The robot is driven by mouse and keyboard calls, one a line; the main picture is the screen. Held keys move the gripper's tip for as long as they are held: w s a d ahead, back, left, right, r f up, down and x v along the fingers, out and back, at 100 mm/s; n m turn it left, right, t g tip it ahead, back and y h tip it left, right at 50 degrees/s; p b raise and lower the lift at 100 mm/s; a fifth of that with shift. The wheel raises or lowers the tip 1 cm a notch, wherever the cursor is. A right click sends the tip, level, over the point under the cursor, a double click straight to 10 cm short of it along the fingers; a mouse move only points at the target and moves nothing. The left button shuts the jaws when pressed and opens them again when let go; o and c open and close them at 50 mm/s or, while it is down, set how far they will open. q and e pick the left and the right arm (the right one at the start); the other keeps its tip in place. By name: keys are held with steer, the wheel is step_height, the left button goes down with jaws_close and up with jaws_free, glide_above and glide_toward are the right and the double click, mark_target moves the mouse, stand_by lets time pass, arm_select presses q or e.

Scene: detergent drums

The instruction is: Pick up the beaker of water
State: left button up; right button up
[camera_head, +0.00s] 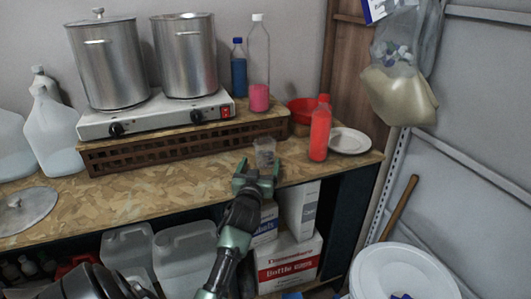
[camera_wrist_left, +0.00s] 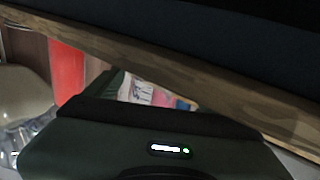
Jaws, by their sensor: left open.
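The clear beaker (camera_head: 264,152) stands upright near the front edge of the wooden worktop, in front of the stove's slatted stand. Its lower part is partly hidden by my left gripper (camera_head: 257,178), and its water is too small to make out. My left gripper is open, at the worktop's front edge just on the near side of the beaker, with its fingers pointing toward it. I cannot tell whether they touch. The left wrist view shows a dark gripper body and a slanting wooden edge; I cannot make out the beaker there. My right gripper is not in view.
A red bottle (camera_head: 320,130) and white plate (camera_head: 349,141) stand right of the beaker. A hot plate (camera_head: 155,115) with two steel pots is behind left. A bottle with pink liquid (camera_head: 259,65) stands behind. Worktop left of the beaker is clear.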

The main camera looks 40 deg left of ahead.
mark_target(264, 159)
arm_select(q)
steer(key=w, duration=0.1)
steer(key=w+a, duration=0.1)
steer(key=w, duration=0.1)
steer(key=w+a+r+p, duration=0.1)
steer(key=shift+w, duration=0.25)
steer(key=shift+w+a+f, duration=0.15)
steer(key=shift+w+a, duration=0.1)
steer(key=shift+w, duration=0.15)
steer(key=c, duration=1.3)
steer(key=shift+c, duration=1.2)
